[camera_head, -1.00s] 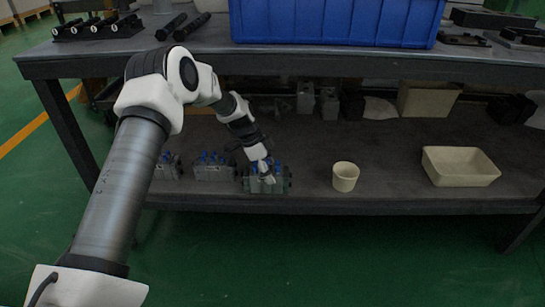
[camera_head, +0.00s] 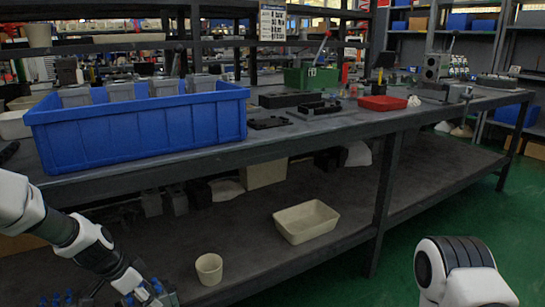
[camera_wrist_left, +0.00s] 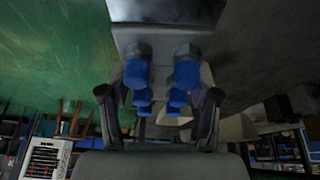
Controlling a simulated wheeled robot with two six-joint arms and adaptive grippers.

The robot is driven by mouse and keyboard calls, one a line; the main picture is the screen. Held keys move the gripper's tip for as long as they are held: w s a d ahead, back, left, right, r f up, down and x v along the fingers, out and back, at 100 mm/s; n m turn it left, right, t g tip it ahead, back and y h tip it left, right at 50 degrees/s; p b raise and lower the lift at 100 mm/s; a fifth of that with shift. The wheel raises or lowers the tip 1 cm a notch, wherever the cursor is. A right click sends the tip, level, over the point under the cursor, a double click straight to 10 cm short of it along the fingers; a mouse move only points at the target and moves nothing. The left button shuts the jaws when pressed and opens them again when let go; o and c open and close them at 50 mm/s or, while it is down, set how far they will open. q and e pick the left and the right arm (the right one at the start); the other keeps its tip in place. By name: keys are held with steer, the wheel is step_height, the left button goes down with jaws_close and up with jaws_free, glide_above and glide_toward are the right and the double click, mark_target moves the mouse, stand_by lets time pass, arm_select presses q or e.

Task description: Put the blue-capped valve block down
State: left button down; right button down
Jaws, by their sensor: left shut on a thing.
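The blue-capped valve block (camera_wrist_left: 160,45) is a grey block with several blue caps, seen close up in the left wrist view. My left gripper (camera_wrist_left: 160,108) has one finger on each side of the caps and is shut on the block. My right gripper is out of view.
A round cream cup (camera_head: 209,269) and a cream tray (camera_head: 306,222) stand on the lower shelf (camera_head: 250,240), with bare shelf between them. A blue crate (camera_head: 140,128) sits on the bench above. Other blue caps (camera_head: 57,298) show at the bottom left.

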arm_select(q)
steer(key=s+d+r+n+t+y, duration=0.2)
steer(key=d+r+n, duration=0.4)
steer(key=d+r, duration=0.5)
step_height(320, 180, up, 28)
steer(key=s+n+y+p, duration=0.1)
steer(key=s+n+p, duration=0.1)
steer(key=p, duration=3.6)
steer(key=shift+d+n+y+p, duration=0.3)
steer(key=shift+n+p, duration=0.1)
steer(key=shift+n, duration=0.4)
steer(key=shift+d+r, duration=0.1)
